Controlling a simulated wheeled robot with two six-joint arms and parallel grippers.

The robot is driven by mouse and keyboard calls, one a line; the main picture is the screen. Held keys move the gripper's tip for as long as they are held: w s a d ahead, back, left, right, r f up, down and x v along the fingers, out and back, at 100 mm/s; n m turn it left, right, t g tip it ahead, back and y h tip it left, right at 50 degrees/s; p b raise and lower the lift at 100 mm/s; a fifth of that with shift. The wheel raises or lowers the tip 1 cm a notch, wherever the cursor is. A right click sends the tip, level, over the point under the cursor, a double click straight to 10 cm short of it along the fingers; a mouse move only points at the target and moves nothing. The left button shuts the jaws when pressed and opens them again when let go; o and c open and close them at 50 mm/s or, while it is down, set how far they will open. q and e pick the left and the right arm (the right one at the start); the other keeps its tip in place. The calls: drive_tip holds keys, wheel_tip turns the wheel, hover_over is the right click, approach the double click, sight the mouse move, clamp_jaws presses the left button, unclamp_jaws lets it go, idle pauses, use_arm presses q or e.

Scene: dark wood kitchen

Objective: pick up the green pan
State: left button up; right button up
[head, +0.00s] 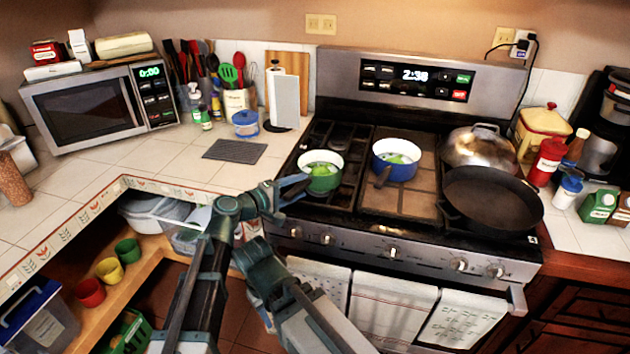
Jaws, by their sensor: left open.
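The green pan (321,184), with a white inside and something green in it, sits upright on the front left burner of the stove. My left gripper (296,188) is open just left of the pan, at the stove's left edge, with its fingers pointing toward it. I cannot tell whether a finger touches the pan, and no handle of it shows clearly. My right arm is folded low in the middle of the view, and its gripper cannot be made out.
A blue pan (397,168) with its handle toward the front stands right of the green pan. A large black skillet (492,200) and a domed metal lid (478,148) fill the stove's right side. The counter left of the stove holds a grey mat (235,150).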

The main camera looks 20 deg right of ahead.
use_arm(q)
drive_tip(key=shift+w+d+f, duration=0.1)
drive_tip(key=shift+d, duration=0.15)
drive_tip(key=shift+a, duration=0.1)
drive_tip(key=shift+c, duration=0.2)
clamp_jaws()
idle(1.0)
